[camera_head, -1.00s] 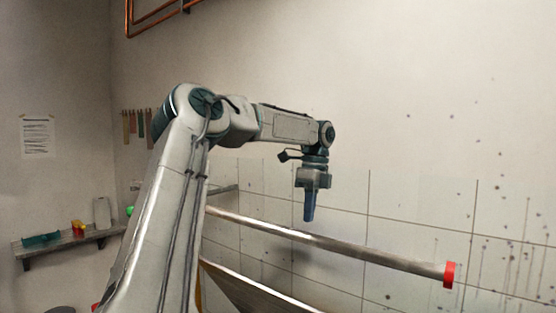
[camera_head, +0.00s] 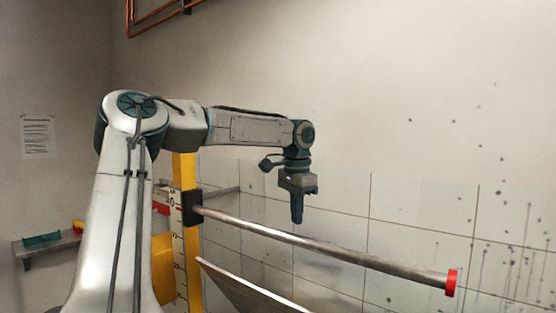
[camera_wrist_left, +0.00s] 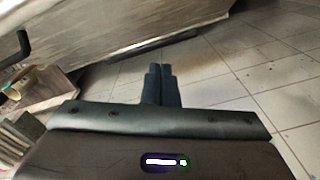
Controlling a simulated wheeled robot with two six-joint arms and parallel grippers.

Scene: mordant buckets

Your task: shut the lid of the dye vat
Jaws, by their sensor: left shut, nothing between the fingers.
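A slanted metal panel (camera_head: 243,288), perhaps the dye vat's lid, shows at the bottom of the head view; its lower part is cut off. A large grey metal surface (camera_wrist_left: 110,35) fills the upper left of the left wrist view; I cannot tell whether it is vat or lid. My left gripper (camera_head: 297,216) is shut and empty, pointing down, and overlaps the bar's line of sight only closely from above in the head view. Its fingers (camera_wrist_left: 160,72) show over floor in the wrist view. My right gripper is out of sight.
A long metal bar (camera_head: 330,249) with a red end cap (camera_head: 451,282) runs rightward from a black bracket on a yellow post (camera_head: 186,240). A wall shelf (camera_head: 50,245) stands left. Tiled floor (camera_wrist_left: 230,80) is open in the wrist view.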

